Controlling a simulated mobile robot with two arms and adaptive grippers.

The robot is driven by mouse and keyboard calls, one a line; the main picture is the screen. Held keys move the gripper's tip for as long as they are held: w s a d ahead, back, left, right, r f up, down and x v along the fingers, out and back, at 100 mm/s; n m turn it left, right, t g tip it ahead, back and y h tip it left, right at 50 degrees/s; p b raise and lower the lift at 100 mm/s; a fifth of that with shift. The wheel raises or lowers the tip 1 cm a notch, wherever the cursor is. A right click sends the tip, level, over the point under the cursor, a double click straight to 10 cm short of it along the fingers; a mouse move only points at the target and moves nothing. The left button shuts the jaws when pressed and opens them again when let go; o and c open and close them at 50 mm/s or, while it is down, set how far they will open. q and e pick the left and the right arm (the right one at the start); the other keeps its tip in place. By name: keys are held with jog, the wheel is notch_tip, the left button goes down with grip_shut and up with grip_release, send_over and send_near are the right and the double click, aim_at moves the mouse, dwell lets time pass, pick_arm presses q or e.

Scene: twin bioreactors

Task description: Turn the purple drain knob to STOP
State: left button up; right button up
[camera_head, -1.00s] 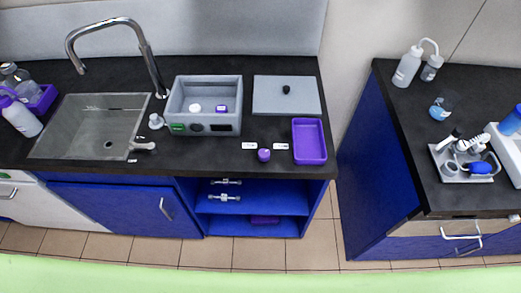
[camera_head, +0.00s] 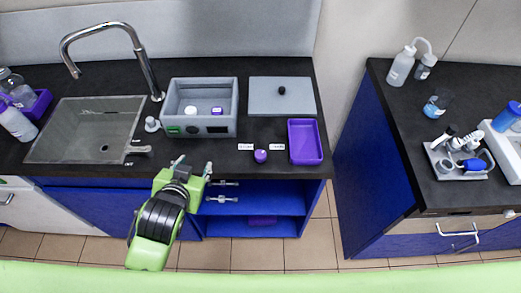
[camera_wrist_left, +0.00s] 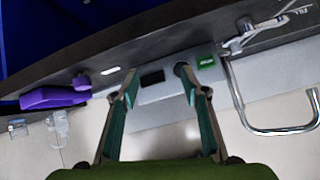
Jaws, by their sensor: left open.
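The purple drain knob (camera_head: 261,156) sits at the front of the dark counter, between two small white labels (camera_head: 246,147) whose words I cannot read. The knob also shows in the left wrist view (camera_wrist_left: 81,81), left of my fingers. Which way it is turned is too small to tell. My left gripper (camera_head: 193,166) is open and empty at the counter's front edge, left of the knob and apart from it. Its two spread fingers show in the left wrist view (camera_wrist_left: 157,85). My right gripper is not in view.
A purple tray (camera_head: 305,142) lies just right of the knob. A grey box (camera_head: 205,128) with a green panel stands behind my left gripper. A sink (camera_head: 85,130) and tap are at the left. A flat grey lid (camera_head: 283,97) lies behind the knob.

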pick_arm(q)
jog(key=w+d+r+m+t+h, duration=0.2)
jog(key=w+d+r+t, duration=0.25)
jog(key=r, duration=0.45)
jog(key=w+d+r+m+t+h, duration=0.1)
jog(key=w+d+r+m+t, duration=0.2)
jog(key=w+r, duration=0.4)
jog(key=d+r+m+t+h, duration=0.2)
jog(key=d+r+m+h, duration=0.35)
jog(key=d+r, duration=0.55)
jog(key=s+d+r+m+g+h, duration=0.3)
jog(key=s+d+m+g+h, duration=0.35)
jog(key=d+m+g, duration=0.35)
jog(key=s+d+r+m+g+h, duration=0.2)
jog(key=s+d+m+g+h, duration=0.45)
jog(key=d+m, duration=0.4)
jog(key=m+g+y, duration=0.4)
jog(key=m+y, duration=0.5)
jog(key=y, duration=1.2)
send_over(260, 154)
notch_tip(260, 154, down, 23)
notch_tip(260, 154, down, 12)
jog(key=p, duration=0.4)
jog(key=shift+r, duration=0.25)
jog(key=shift+f, duration=0.7)
